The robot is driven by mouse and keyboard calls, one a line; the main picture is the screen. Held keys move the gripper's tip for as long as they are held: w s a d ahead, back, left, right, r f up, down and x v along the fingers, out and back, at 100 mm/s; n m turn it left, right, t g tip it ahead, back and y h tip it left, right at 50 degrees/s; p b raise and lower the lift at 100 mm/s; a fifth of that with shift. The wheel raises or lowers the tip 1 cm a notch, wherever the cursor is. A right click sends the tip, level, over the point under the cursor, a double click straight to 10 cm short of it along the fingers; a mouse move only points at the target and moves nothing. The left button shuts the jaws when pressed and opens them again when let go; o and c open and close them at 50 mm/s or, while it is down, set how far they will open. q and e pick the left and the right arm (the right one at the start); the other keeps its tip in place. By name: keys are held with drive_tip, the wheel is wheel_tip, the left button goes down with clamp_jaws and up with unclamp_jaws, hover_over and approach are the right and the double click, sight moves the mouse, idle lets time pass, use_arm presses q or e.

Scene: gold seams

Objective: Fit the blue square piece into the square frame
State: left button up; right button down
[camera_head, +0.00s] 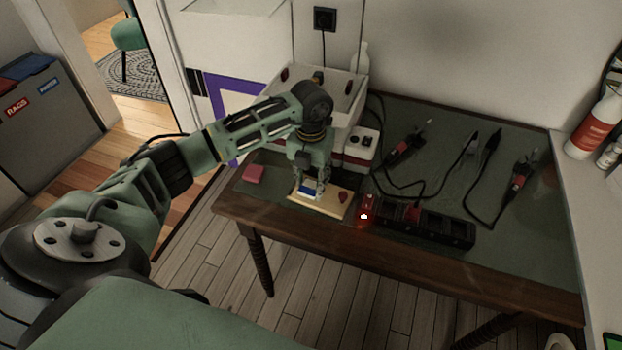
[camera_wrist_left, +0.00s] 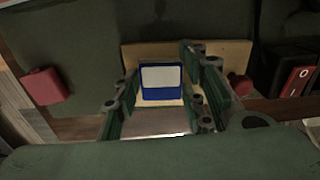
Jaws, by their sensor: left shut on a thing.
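The blue square piece (camera_wrist_left: 161,95) has a pale upper face and blue edges in the left wrist view. It also shows as a small blue patch in the head view (camera_head: 309,190). My left gripper (camera_head: 318,188) points down over the light wooden board (camera_head: 322,208) and is shut on the blue piece, with a finger at either side of it in the left wrist view (camera_wrist_left: 163,95). The square frame cannot be made out; the piece and fingers cover part of the board. Whether the piece touches the board is unclear. My right gripper is not in view.
A red piece (camera_head: 343,197) sits on the board's right part. A pink-red block (camera_head: 253,173) lies left of the board on the table (camera_head: 250,208). A black power strip (camera_head: 430,226) with a lit red switch is close on the right, with cables behind. A white machine stands behind.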

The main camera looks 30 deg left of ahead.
use_arm(q)
drive_tip(key=o, duration=1)
drive_tip(key=shift+c, duration=0.2)
drive_tip(key=shift+r+p, duration=2.55)
drive_tip(key=shift+r, duration=0.9)
